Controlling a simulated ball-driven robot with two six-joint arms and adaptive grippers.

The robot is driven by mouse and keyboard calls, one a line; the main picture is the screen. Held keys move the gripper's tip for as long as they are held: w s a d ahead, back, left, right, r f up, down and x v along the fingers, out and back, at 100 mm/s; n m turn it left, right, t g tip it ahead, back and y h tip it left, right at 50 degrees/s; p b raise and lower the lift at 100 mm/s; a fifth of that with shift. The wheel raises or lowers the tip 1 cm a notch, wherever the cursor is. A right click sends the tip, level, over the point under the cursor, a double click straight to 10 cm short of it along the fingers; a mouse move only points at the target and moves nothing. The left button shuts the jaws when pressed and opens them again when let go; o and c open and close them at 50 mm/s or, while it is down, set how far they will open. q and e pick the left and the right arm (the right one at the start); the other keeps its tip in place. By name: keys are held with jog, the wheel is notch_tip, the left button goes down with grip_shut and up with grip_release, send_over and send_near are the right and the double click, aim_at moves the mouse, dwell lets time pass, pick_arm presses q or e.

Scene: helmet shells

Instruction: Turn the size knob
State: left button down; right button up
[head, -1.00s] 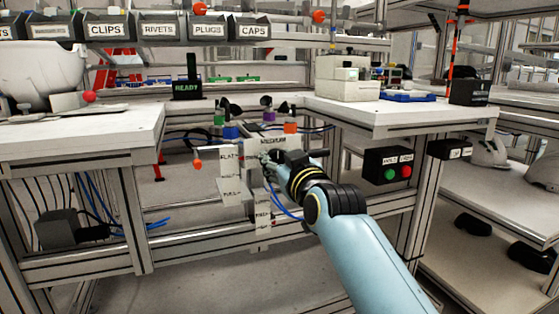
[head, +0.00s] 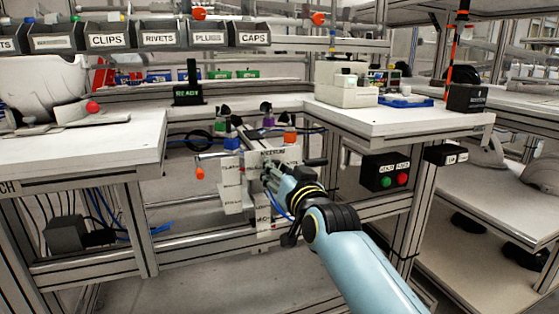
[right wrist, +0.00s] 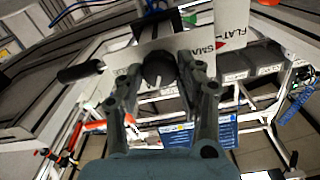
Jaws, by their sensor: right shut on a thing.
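The size knob (right wrist: 158,70) is a dark round knob with a white mark, on a pale panel (right wrist: 140,57) lettered "SMALL" on its right in the right wrist view. My right gripper (right wrist: 160,80) has its two fingers on either side of the knob and is shut on it. In the head view my right gripper (head: 272,172) is at the front of the white fixture (head: 232,172), just below a blurred label on its top edge (head: 273,153). The knob is hidden behind the gripper there. My left gripper is not in view.
A dark lever (head: 315,162) sticks out right of the fixture. A black box with green and red buttons (head: 385,172) hangs further right. White benches flank the fixture on the left (head: 80,150) and right (head: 410,120). A sign reading "READY" (head: 187,93) stands behind.

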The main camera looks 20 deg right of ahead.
jog(key=shift+r+m+p, duration=0.15)
jog(key=shift+m+p, duration=0.45)
jog(key=shift+m, duration=0.3)
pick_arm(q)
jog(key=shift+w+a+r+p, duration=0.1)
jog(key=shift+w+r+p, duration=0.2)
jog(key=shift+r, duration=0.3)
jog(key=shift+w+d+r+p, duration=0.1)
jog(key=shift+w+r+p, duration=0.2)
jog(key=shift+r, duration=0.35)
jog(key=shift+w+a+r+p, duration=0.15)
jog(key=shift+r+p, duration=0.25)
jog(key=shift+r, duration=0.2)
pick_arm(e)
jog(key=shift+d+f+m, duration=0.1)
jog(key=shift+f+m, duration=0.05)
jog(key=shift+m, duration=2.2)
jog(key=shift+f+m, duration=0.1)
jog(key=shift+m, duration=2.25)
jog(key=o, duration=1.1)
jog(key=shift+o, duration=0.2)
